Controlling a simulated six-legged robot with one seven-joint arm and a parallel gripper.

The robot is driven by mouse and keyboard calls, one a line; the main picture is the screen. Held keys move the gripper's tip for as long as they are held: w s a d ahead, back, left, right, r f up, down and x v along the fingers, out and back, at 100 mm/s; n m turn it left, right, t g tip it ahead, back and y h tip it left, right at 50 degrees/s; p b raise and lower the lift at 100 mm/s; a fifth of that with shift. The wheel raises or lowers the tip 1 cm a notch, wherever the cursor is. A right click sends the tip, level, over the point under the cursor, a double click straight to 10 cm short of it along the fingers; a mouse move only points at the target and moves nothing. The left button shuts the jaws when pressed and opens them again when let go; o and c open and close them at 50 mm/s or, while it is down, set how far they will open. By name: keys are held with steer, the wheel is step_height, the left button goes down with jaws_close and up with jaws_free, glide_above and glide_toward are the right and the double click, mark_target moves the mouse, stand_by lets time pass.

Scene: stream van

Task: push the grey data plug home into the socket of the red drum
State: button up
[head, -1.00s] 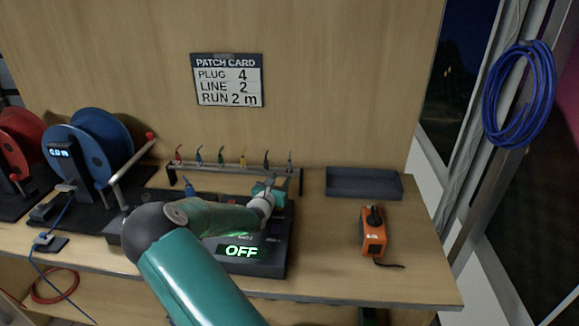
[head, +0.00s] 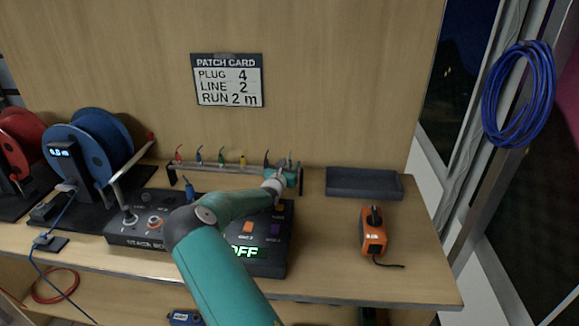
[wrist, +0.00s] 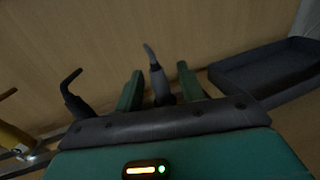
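The grey data plug (head: 290,161) stands at the right end of the plug rack (head: 232,172). In the wrist view the grey plug (wrist: 156,77) rises between the two green fingers of my gripper (wrist: 158,88). The fingers are apart, with a gap visible beside the plug. In the head view my gripper (head: 286,176) is at the right end of the rack, partly hiding the plug's lower part. The red drum (head: 20,143) is at the far left, partly cut off by the picture edge. I cannot make out its socket.
Red, blue, green, yellow and black plugs share the rack; the black plug (wrist: 74,97) is left of my fingers. A dark tray (head: 364,184) lies right. The blue drum (head: 92,150), stage box (head: 140,236) and orange device (head: 373,234) are on the bench.

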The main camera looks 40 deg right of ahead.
jaws_close()
